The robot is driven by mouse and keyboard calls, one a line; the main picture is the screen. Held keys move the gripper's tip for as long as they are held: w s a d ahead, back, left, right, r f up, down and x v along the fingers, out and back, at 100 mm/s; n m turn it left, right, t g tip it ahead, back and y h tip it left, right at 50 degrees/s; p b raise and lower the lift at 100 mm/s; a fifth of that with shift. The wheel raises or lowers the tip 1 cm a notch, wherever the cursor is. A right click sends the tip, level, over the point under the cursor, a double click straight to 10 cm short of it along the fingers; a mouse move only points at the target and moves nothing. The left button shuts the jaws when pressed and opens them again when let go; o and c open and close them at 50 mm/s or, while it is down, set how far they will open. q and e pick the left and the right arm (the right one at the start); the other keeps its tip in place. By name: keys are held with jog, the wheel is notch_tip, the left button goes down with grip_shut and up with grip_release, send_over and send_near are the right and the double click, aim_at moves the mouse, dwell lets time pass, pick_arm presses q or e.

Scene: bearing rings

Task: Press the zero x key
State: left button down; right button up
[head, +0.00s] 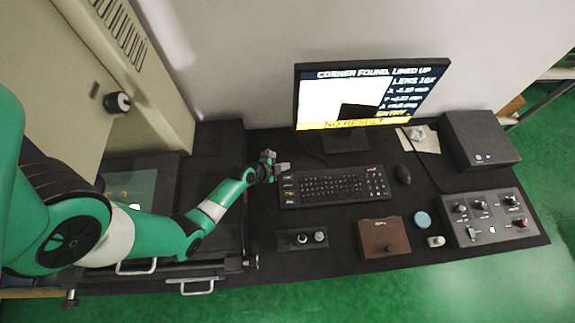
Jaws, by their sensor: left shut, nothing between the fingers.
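The black keyboard (335,186) lies on the dark desk in front of the monitor (372,97). The zero x key cannot be picked out, as the key labels are too small to read. My left gripper (283,167) is shut and empty at the keyboard's upper left corner. I cannot tell whether its tip touches a key or hovers above. The monitor reads "CORNER FOUND, LINED UP", with x and y values, "NO RESULT" and "ENTRY". My right gripper is out of view.
A mouse (403,174) lies right of the keyboard. In front are a small knob panel (302,239), a brown box (384,238) and a blue round disc (422,219). A grey control box (490,217) and a black box (480,139) stand at right.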

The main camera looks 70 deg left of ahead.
aim_at(285, 179)
pick_arm(q)
notch_tip(285, 179, down, 8)
jog(key=b, duration=0.6)
jog(key=shift+r, duration=0.25)
jog(key=shift+f+b, duration=0.2)
jog(key=shift+b, duration=0.2)
dwell(1.0)
jog(key=shift+f+b, duration=0.4)
jog(key=shift+b, duration=0.1)
